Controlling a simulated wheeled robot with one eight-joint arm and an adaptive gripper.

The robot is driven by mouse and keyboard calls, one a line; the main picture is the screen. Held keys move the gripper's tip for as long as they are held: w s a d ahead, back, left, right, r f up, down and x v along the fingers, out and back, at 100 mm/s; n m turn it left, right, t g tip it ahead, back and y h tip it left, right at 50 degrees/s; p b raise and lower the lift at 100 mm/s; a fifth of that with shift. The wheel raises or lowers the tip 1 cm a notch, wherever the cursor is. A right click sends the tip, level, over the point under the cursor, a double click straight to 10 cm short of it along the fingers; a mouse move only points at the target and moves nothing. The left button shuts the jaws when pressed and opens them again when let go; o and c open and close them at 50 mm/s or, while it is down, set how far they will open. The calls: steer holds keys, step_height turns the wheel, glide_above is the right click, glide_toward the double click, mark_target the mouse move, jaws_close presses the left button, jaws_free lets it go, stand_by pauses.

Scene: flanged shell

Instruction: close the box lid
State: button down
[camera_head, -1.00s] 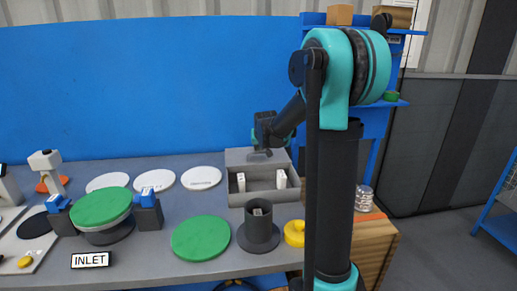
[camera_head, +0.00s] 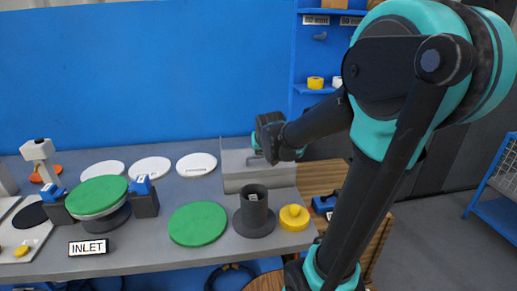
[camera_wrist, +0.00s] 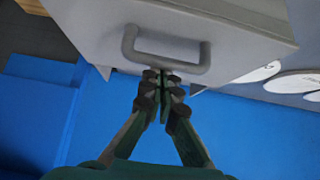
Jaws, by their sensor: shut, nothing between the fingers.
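The grey box (camera_head: 258,184) stands at the right end of the bench. I cannot tell whether the lid sits fully flush. In the wrist view a large grey panel with a handle (camera_wrist: 178,65) fills the top. My gripper (camera_wrist: 163,76) is shut and empty, its fingertips close by the handle bar; I cannot tell whether they touch it. In the head view my gripper (camera_head: 268,158) is over the lid, partly hidden by its own wrist.
A dark flanged cylinder (camera_head: 254,222) and a yellow knobbed part (camera_head: 294,217) stand in front of the box. Green discs (camera_head: 198,223) and white discs (camera_head: 150,167) lie to the left. A blue panel (camera_head: 150,70) rises behind the bench.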

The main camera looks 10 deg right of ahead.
steer(key=shift+s+f, duration=0.2)
steer(key=shift+s, duration=0.15)
